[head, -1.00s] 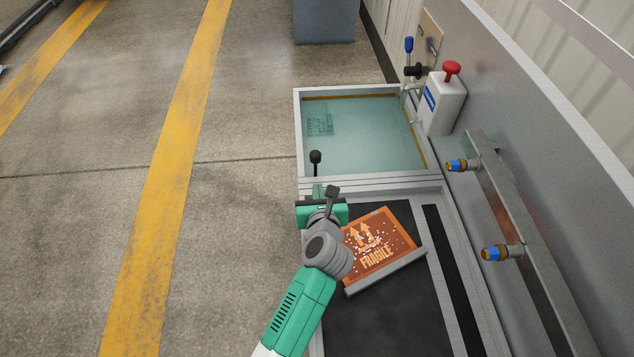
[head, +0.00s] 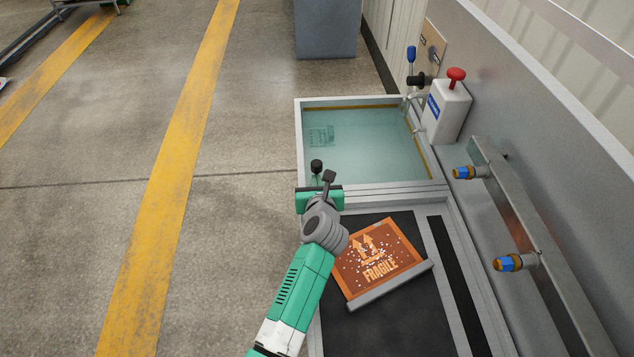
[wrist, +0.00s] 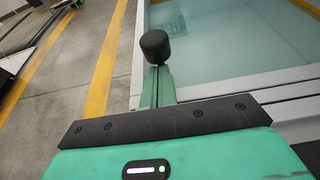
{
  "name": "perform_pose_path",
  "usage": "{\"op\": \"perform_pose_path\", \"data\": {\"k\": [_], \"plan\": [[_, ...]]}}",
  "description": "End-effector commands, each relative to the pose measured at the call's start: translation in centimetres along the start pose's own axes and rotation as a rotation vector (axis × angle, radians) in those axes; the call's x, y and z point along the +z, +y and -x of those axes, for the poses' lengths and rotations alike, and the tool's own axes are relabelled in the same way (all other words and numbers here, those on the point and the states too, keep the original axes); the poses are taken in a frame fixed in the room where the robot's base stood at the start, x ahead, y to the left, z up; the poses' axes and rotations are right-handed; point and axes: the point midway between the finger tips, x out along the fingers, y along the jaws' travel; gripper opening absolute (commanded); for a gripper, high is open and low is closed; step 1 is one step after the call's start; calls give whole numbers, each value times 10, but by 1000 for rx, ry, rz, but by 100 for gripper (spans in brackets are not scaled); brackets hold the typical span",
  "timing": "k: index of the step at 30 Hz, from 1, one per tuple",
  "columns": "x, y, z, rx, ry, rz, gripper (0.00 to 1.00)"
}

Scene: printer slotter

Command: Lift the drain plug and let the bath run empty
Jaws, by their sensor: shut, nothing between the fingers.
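The bath (head: 299,130) is a pale square tank holding clear blue-green water. A black knob (head: 316,166), which looks like the drain plug's handle, stands upright at the bath's near left corner. In the wrist view the same black knob (wrist: 155,46) is straight ahead of the fingers. My gripper (head: 317,182) is at the bath's near left edge, its green fingers (wrist: 157,85) pointing at the knob. The fingers are shut with nothing between them. Their tips are close to the knob's underside; I cannot tell whether they touch it. The plug's lower end is hidden.
An orange screen frame marked FRAGILE (head: 375,262) lies on the black mat (head: 400,330) right of my arm. A white bottle with a red knob (head: 447,108), a blue-handled lever (head: 411,56) and blue-tipped nozzles (head: 510,263) line the right side.

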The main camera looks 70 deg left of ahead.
Motion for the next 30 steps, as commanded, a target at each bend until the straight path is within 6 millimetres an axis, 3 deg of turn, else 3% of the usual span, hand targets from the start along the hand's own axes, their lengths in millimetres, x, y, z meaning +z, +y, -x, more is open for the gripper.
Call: {"op": "perform_pose_path", "data": {"k": [12,25,30], "plan": [[51,0,18,0,1,-1,0],[50,0,18,-1,-3,0,0],[59,-2,39,-4,-2,-2,0]]}}
